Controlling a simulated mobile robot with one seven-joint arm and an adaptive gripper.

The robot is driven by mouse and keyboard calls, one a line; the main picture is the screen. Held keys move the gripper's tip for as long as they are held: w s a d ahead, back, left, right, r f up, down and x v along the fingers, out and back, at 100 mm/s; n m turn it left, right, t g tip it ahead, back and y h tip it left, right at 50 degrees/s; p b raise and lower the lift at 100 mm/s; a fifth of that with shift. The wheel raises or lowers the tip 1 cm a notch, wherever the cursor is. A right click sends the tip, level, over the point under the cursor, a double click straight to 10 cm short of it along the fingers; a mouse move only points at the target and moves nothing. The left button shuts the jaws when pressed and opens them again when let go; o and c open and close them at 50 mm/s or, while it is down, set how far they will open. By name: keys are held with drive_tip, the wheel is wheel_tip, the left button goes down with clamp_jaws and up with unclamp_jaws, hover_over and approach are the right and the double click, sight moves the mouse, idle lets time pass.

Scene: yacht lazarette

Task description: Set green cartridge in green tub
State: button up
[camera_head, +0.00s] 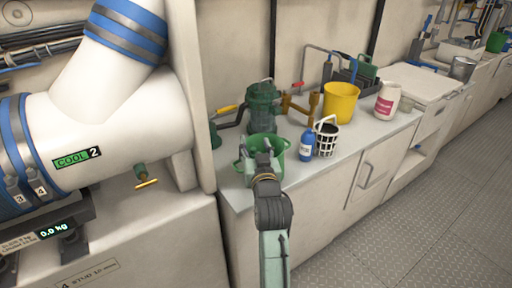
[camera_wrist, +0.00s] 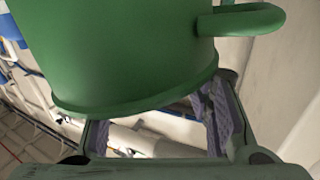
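The green tub (camera_head: 281,150) stands on the counter, with a side handle showing. My gripper (camera_head: 262,152) is in front of it in the head view and hides part of it. In the wrist view a large green rounded body with a handle (camera_wrist: 125,50) fills the top, very close; it looks like the tub. I cannot pick out the green cartridge with certainty in either view.
A dark green pump (camera_head: 263,105) stands behind the tub. To the right are a blue bottle (camera_head: 307,145), a white basket (camera_head: 327,136), a yellow bucket (camera_head: 341,103) and a white jug (camera_head: 387,101). A large white pipe (camera_head: 95,115) is at left. The floor (camera_head: 420,220) at right is clear.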

drive_tip(key=shift+w+f, duration=0.1)
drive_tip(key=shift+f, duration=0.2)
drive_tip(key=s+d+p, duration=0.1)
drive_tip(key=s+p, duration=0.1)
drive_tip(key=s, duration=0.4)
drive_tip(key=s+d+r+p, duration=0.1)
drive_tip(key=s+p, duration=0.2)
drive_tip(key=s, duration=0.2)
drive_tip(key=shift+s+d+r+p, duration=0.15)
drive_tip(key=shift+s+d+p, duration=0.1)
drive_tip(key=shift+s+p, duration=0.1)
